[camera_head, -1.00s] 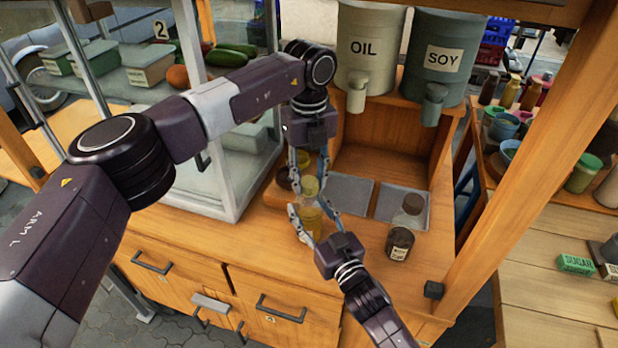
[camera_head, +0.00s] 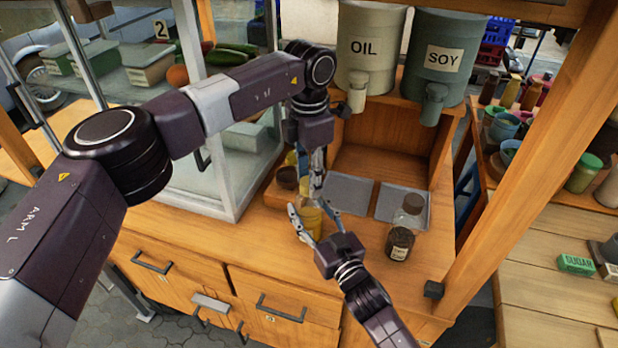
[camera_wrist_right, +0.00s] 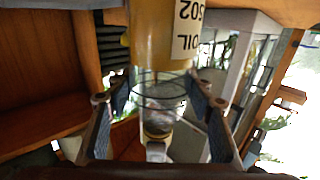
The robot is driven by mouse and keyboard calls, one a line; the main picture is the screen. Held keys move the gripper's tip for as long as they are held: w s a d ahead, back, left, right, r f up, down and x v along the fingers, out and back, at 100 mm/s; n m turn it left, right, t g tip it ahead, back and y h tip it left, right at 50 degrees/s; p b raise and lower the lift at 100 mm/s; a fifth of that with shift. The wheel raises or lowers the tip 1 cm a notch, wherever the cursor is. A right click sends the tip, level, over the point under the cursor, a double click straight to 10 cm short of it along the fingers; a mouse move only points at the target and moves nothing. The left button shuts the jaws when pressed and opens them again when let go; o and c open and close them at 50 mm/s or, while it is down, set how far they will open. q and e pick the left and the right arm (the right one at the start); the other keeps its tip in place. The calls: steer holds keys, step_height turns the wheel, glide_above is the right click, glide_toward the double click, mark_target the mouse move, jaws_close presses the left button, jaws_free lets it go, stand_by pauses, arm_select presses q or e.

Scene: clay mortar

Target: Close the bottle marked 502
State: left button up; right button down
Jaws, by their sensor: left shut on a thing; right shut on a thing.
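The bottle marked 502 (camera_wrist_right: 160,45) holds yellow oil, and its label reads upside down in the right wrist view. In the head view it (camera_head: 312,224) stands at the counter's middle. My right gripper (camera_head: 318,226) is shut on it, with a finger on each side. My left gripper (camera_head: 312,178) points down just above and behind the bottle, its fingers close together. A small yellow piece, seemingly the cap (camera_head: 291,157), shows at its fingers. The fingers partly hide the bottle's top, so I cannot tell whether cap and neck touch.
A dark-filled labelled bottle (camera_head: 400,243) stands to the right, beside grey trays (camera_head: 385,203). A brown-topped jar (camera_head: 288,178) stands close behind my left fingers. The OIL (camera_head: 368,60) and SOY (camera_head: 440,70) dispensers are at the back.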

arm_select(q)
steer(key=o, duration=1.3)
steer(key=shift+r, duration=0.1)
steer(key=shift+r, duration=2.2)
steer(key=shift+c, duration=0.4)
steer(key=r+n, duration=0.1)
steer(key=n, duration=0.1)
steer(key=r+n, duration=0.1)
steer(key=n, duration=0.1)
steer(key=shift+n, duration=0.3)
steer(key=n, duration=0.1)
steer(key=r+n, duration=0.1)
steer(key=n, duration=0.2)
steer(key=shift+r, duration=0.25)
steer(key=shift+f, duration=0.1)
